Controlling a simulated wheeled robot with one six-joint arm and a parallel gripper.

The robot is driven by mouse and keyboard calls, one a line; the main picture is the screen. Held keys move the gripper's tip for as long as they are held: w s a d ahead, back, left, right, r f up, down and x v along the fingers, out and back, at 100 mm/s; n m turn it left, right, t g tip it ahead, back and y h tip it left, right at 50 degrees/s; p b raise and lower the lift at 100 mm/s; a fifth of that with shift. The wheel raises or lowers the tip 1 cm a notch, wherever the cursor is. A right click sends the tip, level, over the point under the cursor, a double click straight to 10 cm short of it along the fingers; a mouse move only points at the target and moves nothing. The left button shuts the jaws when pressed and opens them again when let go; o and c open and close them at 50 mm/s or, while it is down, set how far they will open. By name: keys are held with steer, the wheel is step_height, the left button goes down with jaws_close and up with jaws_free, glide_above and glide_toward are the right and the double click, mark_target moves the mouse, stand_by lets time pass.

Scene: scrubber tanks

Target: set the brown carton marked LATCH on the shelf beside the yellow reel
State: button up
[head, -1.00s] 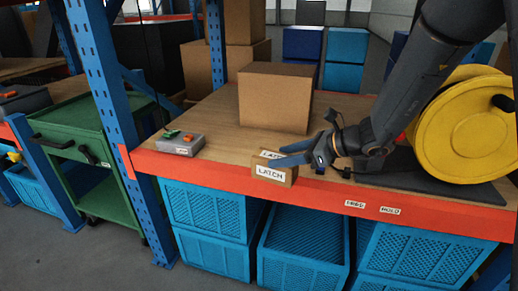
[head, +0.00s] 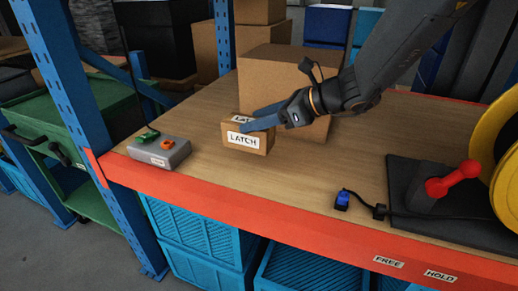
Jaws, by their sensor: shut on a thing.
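The small brown carton marked LATCH (head: 262,146) is upright over the wooden shelf (head: 330,190), in front of a larger plain carton. My gripper (head: 256,120) reaches in from the right, its blue fingers shut on the carton's upper part. I cannot tell whether the carton's underside touches the shelf or hangs just above it. The yellow reel (head: 508,150) stands at the far right, partly cut off by the picture edge, well apart from the carton.
The large carton (head: 268,75) is close behind. A black base with a red lever (head: 452,180) and a blue plug on a cable (head: 342,200) lie toward the reel. Bare shelf lies between.

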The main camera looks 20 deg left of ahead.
mark_target(258, 146)
steer(key=shift+f, duration=3.9)
steer(key=shift+f, duration=0.2)
steer(key=o, duration=1.5)
steer(key=shift+r, duration=0.1)
